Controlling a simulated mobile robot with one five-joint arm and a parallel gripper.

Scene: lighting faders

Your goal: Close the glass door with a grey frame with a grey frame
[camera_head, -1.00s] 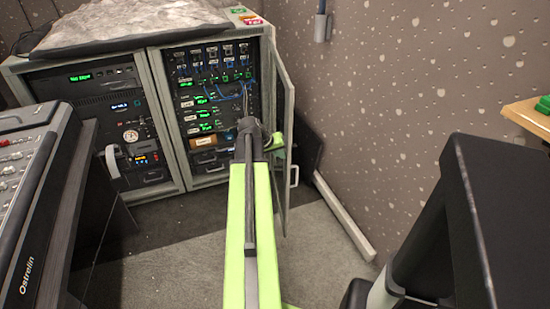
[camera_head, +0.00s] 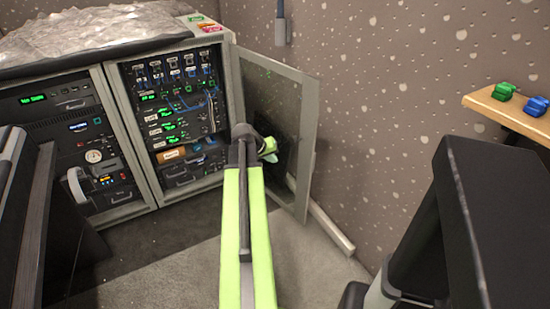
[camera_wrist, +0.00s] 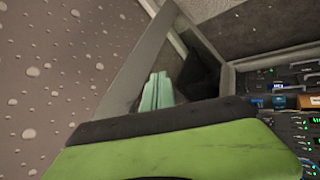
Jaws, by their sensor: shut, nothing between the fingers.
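The glass door with a grey frame (camera_head: 308,150) hangs from the right side of the right rack bay and stands wide open, swung out to the right towards the wall. Its frame also shows in the wrist view (camera_wrist: 137,62). My gripper (camera_head: 269,149) is shut and empty, in front of the glass in the head view and close to it. I cannot tell whether it touches. In the wrist view, a green part of mine with a dark edge fills the bottom and covers the lower door.
The rack cabinet (camera_head: 110,80) has lit equipment in two bays and a grey rocky slab (camera_head: 100,35) on top. A speckled wall (camera_head: 390,90) lies behind the door. A black object (camera_head: 480,220) stands right. A shelf (camera_head: 510,110) holds green and blue items. Carpet is clear before the rack.

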